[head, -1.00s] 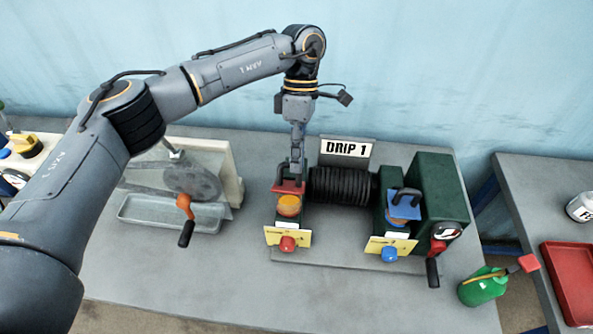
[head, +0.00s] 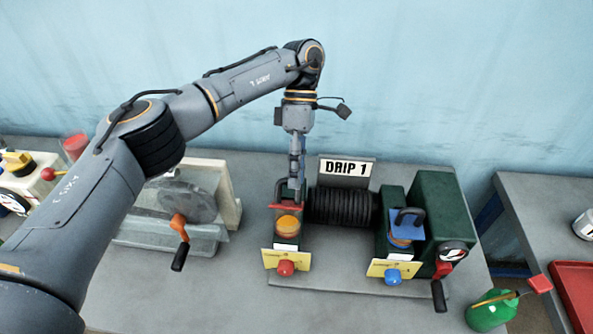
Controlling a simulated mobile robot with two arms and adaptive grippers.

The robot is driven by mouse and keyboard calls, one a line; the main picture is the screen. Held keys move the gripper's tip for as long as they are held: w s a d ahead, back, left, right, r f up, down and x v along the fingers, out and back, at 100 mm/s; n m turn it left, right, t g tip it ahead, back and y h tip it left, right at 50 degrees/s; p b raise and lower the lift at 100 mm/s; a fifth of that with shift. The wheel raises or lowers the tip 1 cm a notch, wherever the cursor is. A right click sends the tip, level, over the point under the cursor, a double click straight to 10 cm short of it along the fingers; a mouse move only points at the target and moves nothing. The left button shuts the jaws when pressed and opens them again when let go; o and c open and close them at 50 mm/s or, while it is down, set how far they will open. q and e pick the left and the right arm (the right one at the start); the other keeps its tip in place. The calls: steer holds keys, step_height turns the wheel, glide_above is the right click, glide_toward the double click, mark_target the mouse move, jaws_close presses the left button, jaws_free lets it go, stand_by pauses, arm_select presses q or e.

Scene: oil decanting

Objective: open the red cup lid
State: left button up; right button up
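The red cup lid (head: 289,206) is at the left green block of the DRIP 1 machine, above and behind the cup of orange oil (head: 288,224). It shows as a narrow red strip, with a dark handle (head: 280,191) behind it. My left gripper (head: 296,188) points down from above, its fingers at the lid's back right, close beside the handle. Whether it touches or grips the handle is too small to tell. The oil in the cup shows below the lid's front edge. My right gripper is not in view.
To the right are the black coil (head: 345,207), a blue lid (head: 408,228) with a dark handle, and a crank (head: 439,290). Red (head: 286,268) and blue (head: 393,277) knobs stand in front. A green oil can (head: 489,311) is at the front right. The front of the table is clear.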

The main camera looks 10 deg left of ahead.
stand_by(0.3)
arm_select(q)
steer(key=v, duration=0.7)
steer(key=shift+r, duration=0.2)
steer(key=shift+w, duration=0.1)
stand_by(0.4)
